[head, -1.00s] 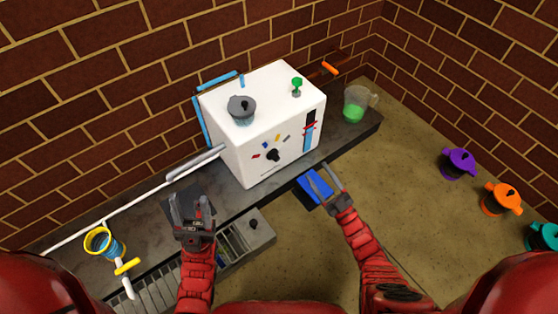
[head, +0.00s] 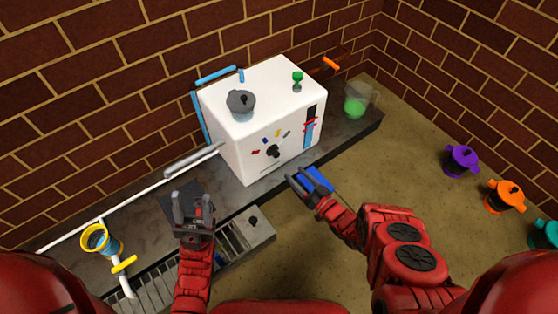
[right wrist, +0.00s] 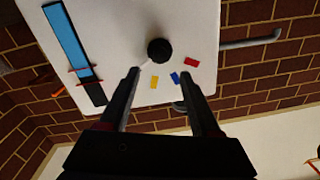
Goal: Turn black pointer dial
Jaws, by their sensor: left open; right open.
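The black pointer dial (head: 273,151) sits on the front face of the white box-shaped machine (head: 240,158), ringed by small coloured marks. It also shows in the right wrist view (right wrist: 159,50), beyond the fingertips and roughly between their lines, apart from them. A pale pointer tip shows at its lower left there. My right gripper (head: 302,178) is open and empty, below and right of the dial in the head view; its fingers also show in the right wrist view (right wrist: 160,75). My left gripper (head: 192,200) is open and empty over the counter, left of the machine.
A grey lidded pot (head: 241,104) and a green knob (head: 297,80) are on top of the machine. A jug with green liquid (head: 355,102) stands at right. A blue item (head: 316,179) is behind my right gripper. A yellow-rimmed cup (head: 96,240) is at left.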

